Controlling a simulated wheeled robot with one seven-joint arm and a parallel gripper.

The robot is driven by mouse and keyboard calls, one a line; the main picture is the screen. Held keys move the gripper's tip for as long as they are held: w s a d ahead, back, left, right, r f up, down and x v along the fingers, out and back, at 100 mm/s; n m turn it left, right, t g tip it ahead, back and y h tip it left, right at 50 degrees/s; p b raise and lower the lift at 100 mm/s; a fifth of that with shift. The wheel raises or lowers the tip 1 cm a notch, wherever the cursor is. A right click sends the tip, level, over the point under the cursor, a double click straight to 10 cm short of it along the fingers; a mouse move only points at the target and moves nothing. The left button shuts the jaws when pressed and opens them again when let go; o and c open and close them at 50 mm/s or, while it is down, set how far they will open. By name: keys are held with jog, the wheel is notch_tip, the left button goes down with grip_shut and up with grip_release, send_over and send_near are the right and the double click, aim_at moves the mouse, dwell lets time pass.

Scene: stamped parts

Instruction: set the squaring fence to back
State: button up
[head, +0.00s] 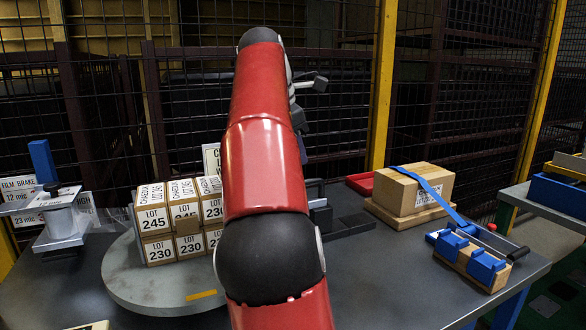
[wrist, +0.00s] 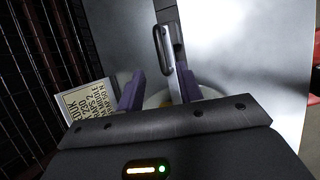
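In the wrist view my gripper (wrist: 161,70) has its two purple fingers apart, with a clear gap between them. A dark upright piece with a black loop handle (wrist: 160,48) stands just beyond the fingertips; it may be the squaring fence, but I cannot tell for sure. I see no contact with it. In the head view a dark fixture (head: 345,224) with a low rail shows just right of my red arm, partly hidden by it. My fingers are hidden or unclear there. The fence's position setting is not readable.
Several cartons (head: 158,222) marked LOT stand on a round grey turntable (head: 130,280). A strapped carton (head: 412,190) sits on a board at right, near a blue-and-wood fixture (head: 470,258). A film brake post (head: 60,215) stands at left. The front right tabletop (head: 390,290) is clear.

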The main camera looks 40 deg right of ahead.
jog(key=b+x, duration=0.2)
jog(key=x, duration=0.5)
jog(key=shift+f, duration=0.25)
grip_shut()
